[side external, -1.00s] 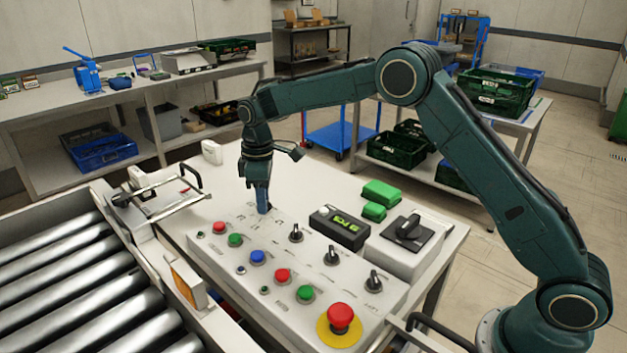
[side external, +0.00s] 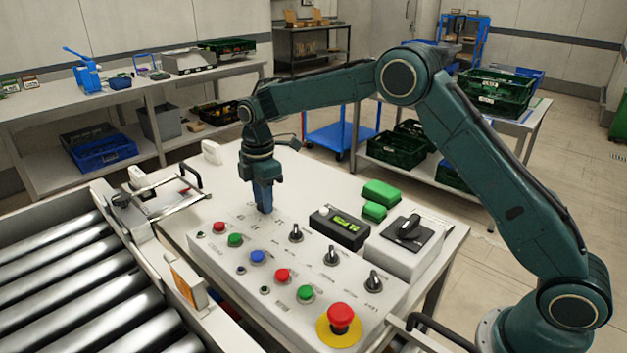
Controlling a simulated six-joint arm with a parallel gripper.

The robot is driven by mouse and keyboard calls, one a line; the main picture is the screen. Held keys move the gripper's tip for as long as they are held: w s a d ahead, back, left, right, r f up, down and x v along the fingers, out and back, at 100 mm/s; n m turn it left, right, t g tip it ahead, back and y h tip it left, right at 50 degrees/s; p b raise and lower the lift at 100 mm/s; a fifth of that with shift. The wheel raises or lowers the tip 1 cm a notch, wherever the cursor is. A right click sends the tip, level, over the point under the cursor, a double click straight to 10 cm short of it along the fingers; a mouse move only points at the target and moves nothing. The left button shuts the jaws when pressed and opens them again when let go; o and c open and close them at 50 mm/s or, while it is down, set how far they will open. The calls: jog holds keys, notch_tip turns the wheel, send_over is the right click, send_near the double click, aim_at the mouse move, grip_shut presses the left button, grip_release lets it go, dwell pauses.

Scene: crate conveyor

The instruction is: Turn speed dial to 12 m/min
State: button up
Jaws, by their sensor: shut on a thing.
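The control panel (side external: 215,262) is a pale box with rows of buttons and dials on the table. My gripper (side external: 264,208) points straight down at its far edge, at the far end of the row of black dials. The jaws are shut on a dial there, taken to be the speed dial. The fingers hide that dial, so its pointer and setting cannot be read. The scale marks around it are too small to read.
Three black dials (side external: 331,255) stand in the same row, nearer the camera. Coloured buttons (side external: 257,257) and a red emergency stop (side external: 340,316) lie beside them. A black display box (side external: 339,229) and a rotary switch (side external: 407,229) stand to the right. The roller conveyor (side external: 75,290) is at left.

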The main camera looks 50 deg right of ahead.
jog(key=shift+r, duration=0.1)
jog(key=o, duration=1)
jog(key=shift+c, duration=0.2)
notch_tip(320, 180, up, 14)
dwell(0.5)
